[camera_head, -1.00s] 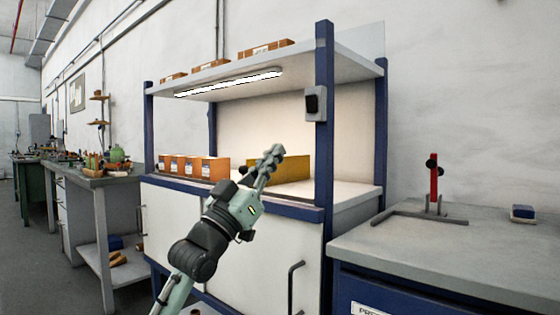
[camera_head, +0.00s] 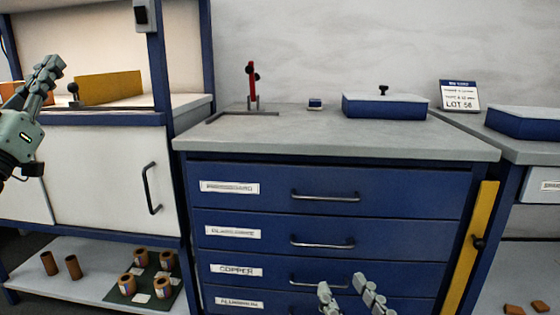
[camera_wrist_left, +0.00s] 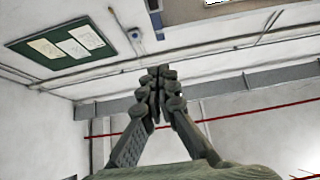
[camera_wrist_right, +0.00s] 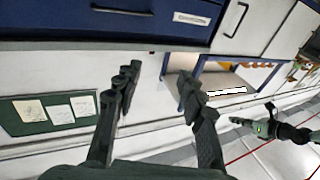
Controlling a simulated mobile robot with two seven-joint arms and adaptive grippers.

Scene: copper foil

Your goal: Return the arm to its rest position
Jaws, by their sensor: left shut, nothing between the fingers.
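My left gripper (camera_head: 42,78) is raised at the far left of the head view, in front of the white-and-blue workbench. Its fingers are closed together with nothing between them, as the left wrist view shows (camera_wrist_left: 158,88). My right gripper (camera_head: 346,296) shows at the bottom of the head view, in front of the lower drawers of the blue cabinet. Its two fingers stand apart and empty, and the right wrist view (camera_wrist_right: 157,85) shows a clear gap between them. Part of my left arm also shows at the right of the right wrist view.
The blue drawer cabinet (camera_head: 330,188) has a grey top with a red clamp stand (camera_head: 252,86) and a blue box (camera_head: 384,107). A lot sign (camera_head: 459,96) stands behind. Copper-coloured rolls (camera_head: 139,257) sit on the workbench's lower shelf. A yellow bar (camera_head: 474,245) is at the cabinet's right side.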

